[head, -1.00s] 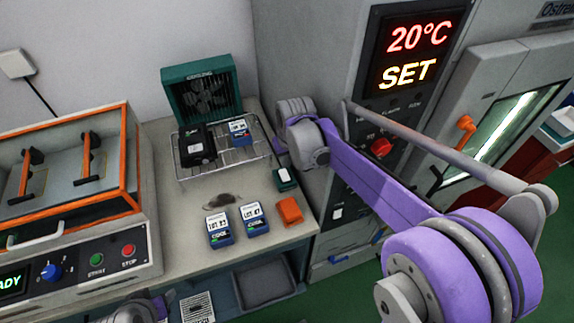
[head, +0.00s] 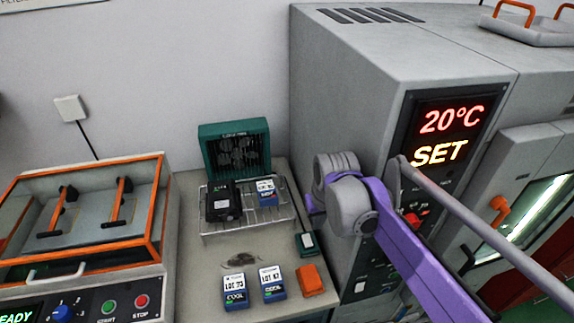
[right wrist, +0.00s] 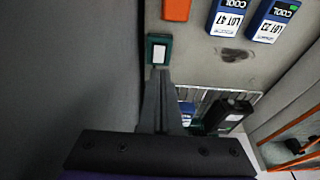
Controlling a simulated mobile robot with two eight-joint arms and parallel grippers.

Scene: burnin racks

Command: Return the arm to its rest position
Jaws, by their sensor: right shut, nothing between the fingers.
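My right arm comes in from the right edge of the head view, with purple and grey links. Its gripper (head: 311,205) is mostly hidden behind the grey wrist, beside the grey chamber's front and the right side of the wire rack. In the right wrist view the dark fingers (right wrist: 160,76) are together, with nothing held between them. They appear over the bench, close to the small green block (right wrist: 158,49). My left gripper is not in view.
A wire rack (head: 231,226) holds a black device (head: 222,201) and a blue unit (head: 266,192) before a green fan (head: 236,150). Two blue units (head: 235,291) and an orange block (head: 310,281) lie in front. The chamber (head: 395,70) stands right; an orange-framed box (head: 80,262) stands left.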

